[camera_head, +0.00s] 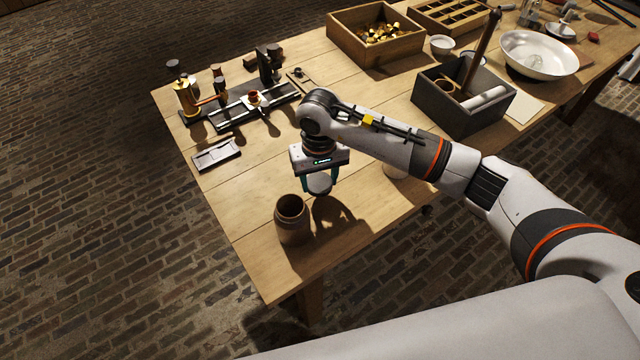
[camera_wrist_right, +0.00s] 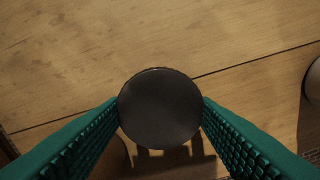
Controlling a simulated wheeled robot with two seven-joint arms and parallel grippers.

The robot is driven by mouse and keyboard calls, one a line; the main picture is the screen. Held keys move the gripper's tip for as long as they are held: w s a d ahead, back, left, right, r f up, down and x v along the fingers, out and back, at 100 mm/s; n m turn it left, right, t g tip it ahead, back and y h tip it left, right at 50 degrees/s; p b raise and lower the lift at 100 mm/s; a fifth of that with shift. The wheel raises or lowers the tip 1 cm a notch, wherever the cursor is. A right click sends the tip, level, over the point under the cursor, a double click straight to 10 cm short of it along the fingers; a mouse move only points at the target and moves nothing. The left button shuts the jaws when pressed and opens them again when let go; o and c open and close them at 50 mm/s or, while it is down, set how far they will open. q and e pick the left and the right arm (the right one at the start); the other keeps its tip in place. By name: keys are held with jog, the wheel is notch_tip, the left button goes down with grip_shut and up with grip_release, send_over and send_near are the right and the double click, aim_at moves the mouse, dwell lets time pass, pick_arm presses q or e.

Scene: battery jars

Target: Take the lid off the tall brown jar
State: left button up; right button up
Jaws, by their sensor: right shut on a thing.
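The tall brown jar (camera_head: 292,220) stands upright near the table's front left corner, with its mouth open and dark inside. My right gripper (camera_head: 319,184) is shut on the round dark lid (camera_head: 320,185) and holds it above the table, behind and to the right of the jar, apart from it. In the right wrist view the lid (camera_wrist_right: 160,108) sits between the two green ribbed fingers. A brown rounded shape, partly hidden by a finger, shows at the lower left there. My left gripper is not in view.
A pale jar (camera_head: 396,170) stands partly hidden behind my right arm. A dark box (camera_head: 462,100) with rolls, a wooden crate (camera_head: 345,42) and a white bowl (camera_head: 540,55) stand farther right. A metal apparatus (camera_head: 250,100) is at the back left. Table around the jar is clear.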

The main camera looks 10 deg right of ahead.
aim_at(319, 183)
notch_tip(319, 183, down, 3)
jog(key=shift+f+p, duration=0.15)
jog(key=shift+p, duration=0.15)
jog(key=shift+f, duration=0.15)
jog(key=shift+f+b, duration=0.2)
jog(key=shift+b, duration=0.15)
jog(key=o, duration=1.1)
jog(key=shift+c, duration=0.2)
jog(key=shift+r, duration=0.1)
jog(key=shift+r+p, duration=0.15)
jog(key=shift+p, duration=0.2)
jog(key=shift+r, duration=0.4)
notch_tip(319, 183, up, 11)
jog(key=b, duration=0.2)
